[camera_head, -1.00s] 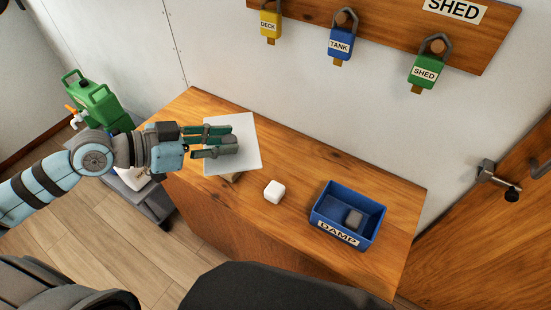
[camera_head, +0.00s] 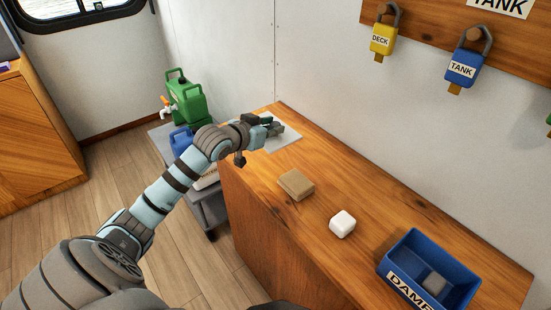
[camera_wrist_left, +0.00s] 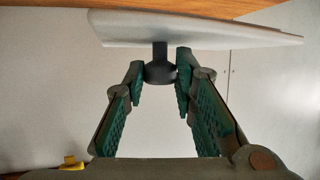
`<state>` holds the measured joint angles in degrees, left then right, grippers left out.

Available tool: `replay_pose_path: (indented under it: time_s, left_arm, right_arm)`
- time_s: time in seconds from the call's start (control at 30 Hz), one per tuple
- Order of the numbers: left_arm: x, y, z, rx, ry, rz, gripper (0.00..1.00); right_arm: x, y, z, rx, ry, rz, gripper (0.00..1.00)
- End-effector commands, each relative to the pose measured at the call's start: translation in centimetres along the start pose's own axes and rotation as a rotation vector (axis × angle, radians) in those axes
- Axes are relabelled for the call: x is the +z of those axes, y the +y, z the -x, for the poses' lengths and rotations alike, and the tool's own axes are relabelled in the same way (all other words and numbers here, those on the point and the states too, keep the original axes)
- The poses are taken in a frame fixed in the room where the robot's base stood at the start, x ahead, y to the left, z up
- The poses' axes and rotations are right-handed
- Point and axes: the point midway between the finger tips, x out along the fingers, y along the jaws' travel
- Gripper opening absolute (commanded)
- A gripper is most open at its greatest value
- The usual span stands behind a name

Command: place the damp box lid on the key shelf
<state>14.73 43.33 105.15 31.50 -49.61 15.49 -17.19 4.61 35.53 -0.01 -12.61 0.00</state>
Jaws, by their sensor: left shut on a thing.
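The box lid (camera_head: 287,140) is a pale grey flat plate at the far left end of the wooden counter (camera_head: 345,185). In the left wrist view the lid (camera_wrist_left: 195,30) shows with a dark knob (camera_wrist_left: 160,72) between my fingertips. My left gripper (camera_head: 270,127) is shut on this knob; it also shows in the left wrist view (camera_wrist_left: 160,75). I cannot tell whether the lid touches the counter. The open blue box (camera_head: 430,270) labelled DAMP stands at the near right with a grey block inside. No shelf labelled for keys is seen. My right gripper is not in view.
A brown block (camera_head: 296,185) and a white block (camera_head: 342,224) lie on the counter. A wall board (camera_head: 430,28) holds a yellow DECK tag (camera_head: 382,39) and a blue TANK tag (camera_head: 462,68). A green canister (camera_head: 187,104) stands left of the counter.

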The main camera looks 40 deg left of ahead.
Motion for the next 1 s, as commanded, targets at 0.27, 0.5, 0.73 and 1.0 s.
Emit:
replay_pose_path:
  time_s: [0.27,0.5,0.73,1.0]
  left_arm:
    - [5.0,0.0,-2.0,0.0,0.0,0.0,0.0]
    - [8.1,0.0,-3.4,0.0,0.002,-0.002,0.0]
    - [8.1,0.0,-3.4,0.0,0.002,-0.002,0.0]
    - [8.0,0.0,-3.3,0.0,0.002,-0.002,0.45]
  right_arm:
    - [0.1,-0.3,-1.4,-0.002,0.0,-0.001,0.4]
    - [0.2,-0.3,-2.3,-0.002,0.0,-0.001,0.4]
    - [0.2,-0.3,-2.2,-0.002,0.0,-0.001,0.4]
    - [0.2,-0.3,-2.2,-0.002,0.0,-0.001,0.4]
